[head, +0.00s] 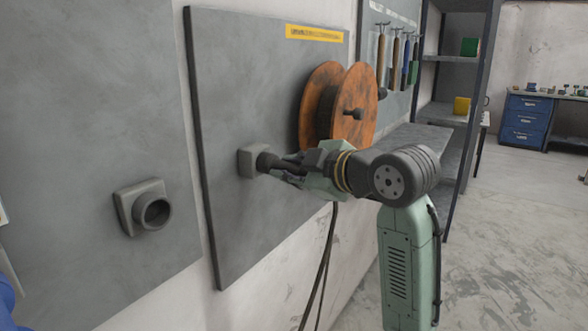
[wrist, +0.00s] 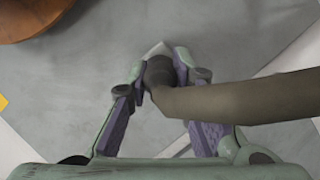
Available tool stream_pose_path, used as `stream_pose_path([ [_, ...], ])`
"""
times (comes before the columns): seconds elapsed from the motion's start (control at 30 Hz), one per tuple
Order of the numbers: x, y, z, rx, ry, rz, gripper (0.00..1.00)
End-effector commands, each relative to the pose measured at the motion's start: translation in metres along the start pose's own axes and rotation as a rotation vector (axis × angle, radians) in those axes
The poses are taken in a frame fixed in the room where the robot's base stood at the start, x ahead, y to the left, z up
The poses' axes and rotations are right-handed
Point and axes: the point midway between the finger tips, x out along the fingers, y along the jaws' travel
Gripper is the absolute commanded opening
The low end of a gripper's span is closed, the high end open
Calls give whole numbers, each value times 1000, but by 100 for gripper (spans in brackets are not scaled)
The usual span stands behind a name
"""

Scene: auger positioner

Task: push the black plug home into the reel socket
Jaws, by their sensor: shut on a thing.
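The black plug (head: 266,160) is at the mouth of the reel socket (head: 249,161), a grey box on the panel below the cable reel. My gripper (head: 280,165) is shut on the plug from the right. In the wrist view the plug (wrist: 158,73) sits between the two purple-padded fingers, and its thick dark cable (wrist: 235,103) bends off to the right. A pale corner of the socket (wrist: 156,49) shows behind the plug. The plug's front end meets the socket in the head view, but how deep it sits is hidden.
The orange reel (head: 357,105) is mounted above my gripper. A second grey socket (head: 145,206) with a round opening is on the left panel. Dark cables (head: 325,265) hang below my gripper. Hand tools (head: 396,60) and shelves (head: 450,105) are to the right.

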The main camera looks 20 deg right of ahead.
Motion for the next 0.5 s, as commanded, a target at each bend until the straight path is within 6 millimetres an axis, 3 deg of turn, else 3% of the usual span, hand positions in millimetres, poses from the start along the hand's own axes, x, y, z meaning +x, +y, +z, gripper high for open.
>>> stream_pose_path([
  [0.37, 0, 0, -1, 0, 1, 0, 43],
  [0.5, 0, 0, 0, 0, 1, 0, 44],
])
